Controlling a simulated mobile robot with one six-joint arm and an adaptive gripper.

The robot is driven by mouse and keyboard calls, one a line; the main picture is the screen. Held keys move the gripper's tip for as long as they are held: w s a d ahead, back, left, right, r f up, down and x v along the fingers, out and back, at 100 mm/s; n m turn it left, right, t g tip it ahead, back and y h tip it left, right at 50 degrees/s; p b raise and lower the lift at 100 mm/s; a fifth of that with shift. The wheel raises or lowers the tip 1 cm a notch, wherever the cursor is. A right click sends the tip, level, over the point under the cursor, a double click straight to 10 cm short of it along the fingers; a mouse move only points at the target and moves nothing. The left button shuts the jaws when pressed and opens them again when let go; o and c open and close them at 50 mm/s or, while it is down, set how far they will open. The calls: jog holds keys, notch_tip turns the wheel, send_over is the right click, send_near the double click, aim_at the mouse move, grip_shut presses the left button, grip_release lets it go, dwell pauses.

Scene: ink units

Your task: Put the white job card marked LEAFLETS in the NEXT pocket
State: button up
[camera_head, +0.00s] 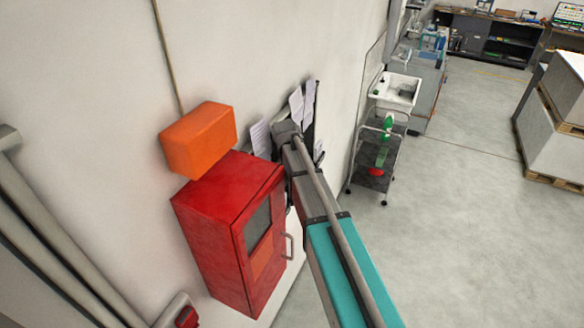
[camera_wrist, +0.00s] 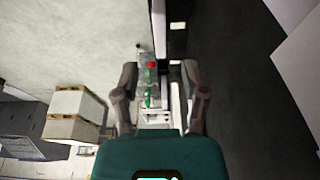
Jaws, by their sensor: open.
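White cards (camera_head: 297,104) stand at a dark board on the wall, partly behind my arm; another pale card (camera_head: 261,138) shows just left of my arm's end. No lettering is readable, so I cannot tell which card is LEAFLETS, nor make out the NEXT pocket. In the wrist view my gripper (camera_wrist: 160,68) is open, its two dark fingers apart with no card between them. A dark panel (camera_wrist: 240,70) runs beside the right finger, with white card-like sheets (camera_wrist: 303,85) at the right edge. My fingers are hidden in the head view.
A red cabinet (camera_head: 215,235) with a handle hangs on the wall close left of my arm, below an orange box (camera_head: 198,140). A trolley (camera_head: 375,155) and a white sink (camera_head: 396,90) stand beyond. Boxes on pallets (camera_head: 550,140) stand at right. The floor between is clear.

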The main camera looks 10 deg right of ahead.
jog(key=shift+s, duration=0.1)
jog(key=s+d+n+g+y, duration=0.1)
jog(key=s+n, duration=0.6)
jog(key=s, duration=1.9)
jog(key=shift+s+d+f+g+y, duration=0.15)
jog(key=shift+d+f+g+y, duration=0.25)
jog(key=shift+d+g, duration=0.25)
notch_tip(320, 180, down, 21)
jog(key=b, duration=2.1)
jog(key=shift+a, duration=0.1)
